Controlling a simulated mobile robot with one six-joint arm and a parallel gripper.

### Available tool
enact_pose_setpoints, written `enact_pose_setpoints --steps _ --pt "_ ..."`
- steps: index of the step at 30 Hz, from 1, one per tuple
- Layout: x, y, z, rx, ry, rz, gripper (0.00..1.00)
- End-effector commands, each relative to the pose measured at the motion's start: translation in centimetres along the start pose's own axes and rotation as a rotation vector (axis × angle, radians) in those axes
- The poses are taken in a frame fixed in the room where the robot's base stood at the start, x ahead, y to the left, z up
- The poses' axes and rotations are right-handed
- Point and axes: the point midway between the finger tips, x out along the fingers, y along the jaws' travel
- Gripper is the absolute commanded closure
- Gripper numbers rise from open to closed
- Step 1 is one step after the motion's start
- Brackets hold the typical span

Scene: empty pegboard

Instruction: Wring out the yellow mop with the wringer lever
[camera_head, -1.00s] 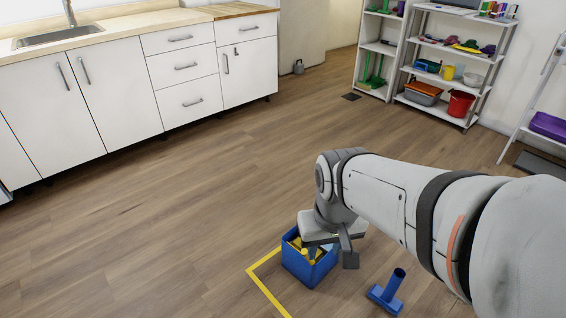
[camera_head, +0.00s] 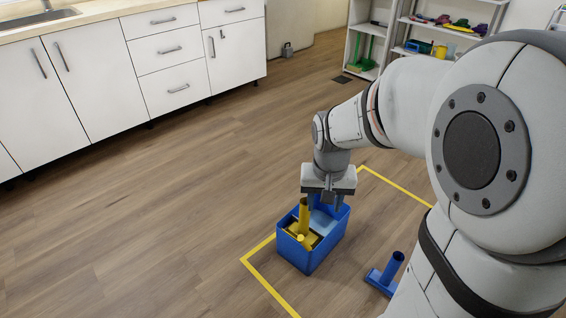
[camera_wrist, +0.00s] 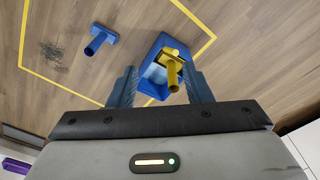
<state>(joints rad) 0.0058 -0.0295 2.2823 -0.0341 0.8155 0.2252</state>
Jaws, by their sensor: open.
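The yellow mop (camera_head: 304,213) stands in the blue bucket (camera_head: 312,257), its short handle rising above the rim. In the wrist view the mop (camera_wrist: 174,72) and bucket (camera_wrist: 152,88) lie beyond and between my fingers. My gripper (camera_head: 325,203) points down over the bucket's far part, close to the mop handle; it also shows in the wrist view (camera_wrist: 163,88). It is open with nothing held. A light blue insert (camera_head: 321,222) sits inside the bucket. I cannot make out a separate wringer lever; whether the fingers touch anything is unclear.
Yellow floor tape (camera_head: 262,283) marks an area around both. White cabinets (camera_head: 160,60) stand at the back left, shelves (camera_head: 368,45) at the back right. The floor between is clear.

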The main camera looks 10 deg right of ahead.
Motion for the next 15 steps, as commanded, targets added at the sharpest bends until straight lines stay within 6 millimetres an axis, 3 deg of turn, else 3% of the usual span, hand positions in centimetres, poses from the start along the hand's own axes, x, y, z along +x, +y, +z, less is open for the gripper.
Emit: enact_pose_setpoints --steps 1,6,15 --pt "3.1 -0.5 -1.7 0.032 -0.016 0.007 0.55" --pt "10.6 -1.8 -6.9 0.151 -0.042 0.026 0.55" --pt "26.4 -3.7 -13.2 0.349 -0.081 0.063 0.55"
